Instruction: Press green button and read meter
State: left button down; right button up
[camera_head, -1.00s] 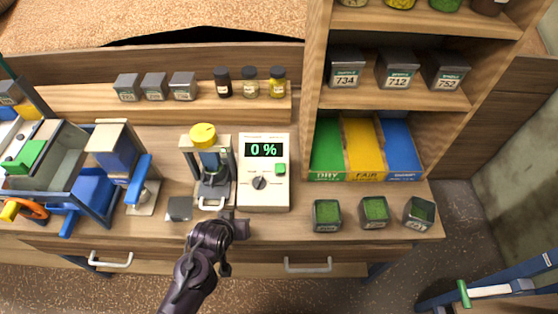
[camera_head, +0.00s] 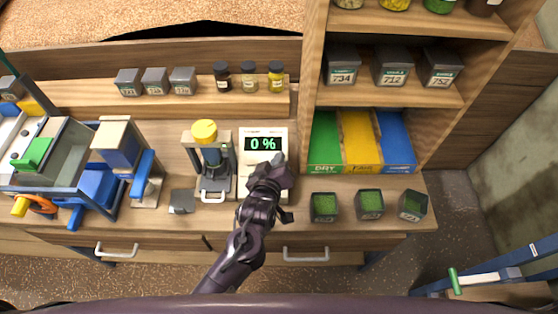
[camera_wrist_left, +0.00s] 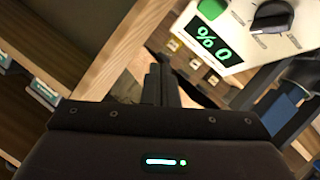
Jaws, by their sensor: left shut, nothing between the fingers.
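The white meter (camera_head: 250,138) stands upright on the bench, and its display (camera_head: 263,143) reads "0 %". In the head view my left gripper (camera_head: 277,160) is in front of the meter's lower right face and hides the green button and the dial. In the left wrist view the meter (camera_wrist_left: 240,20) appears upside down at the top right, with the green button (camera_wrist_left: 212,8), the black dial (camera_wrist_left: 272,17) and the display (camera_wrist_left: 214,46). My right gripper is not in view.
A yellow-topped device (camera_head: 204,132) stands just left of the meter. Green, yellow and blue bins (camera_head: 360,166) and several dark sample cups (camera_head: 324,207) are to the right. A drawer handle (camera_head: 306,255) juts out below the bench top.

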pick_arm(q)
jog(key=w+f+b, duration=0.1)
jog(key=f+b, duration=0.1)
jog(key=w+f+b, duration=0.1)
jog(key=f+b, duration=0.1)
jog(key=w+f+b, duration=0.1)
jog(key=f+b, duration=0.1)
jog(key=b, duration=0.1)
jog(key=shift+f, duration=0.3)
jog(key=shift+w+f+b, duration=0.5)
jog(key=shift+f+b, duration=0.15)
dwell(1.3)
jog(key=shift+w+f, duration=0.15)
jog(key=shift+f, duration=0.2)
jog(key=shift+w+f+b, duration=0.2)
jog(key=shift+f+b, duration=0.3)
jog(key=shift+b, duration=0.1)
dwell(0.5)
dwell(0.3)
jog(key=shift+s+r+p, duration=0.4)
jog(key=shift+r+p, duration=0.45)
jog(key=shift+p, duration=0.2)
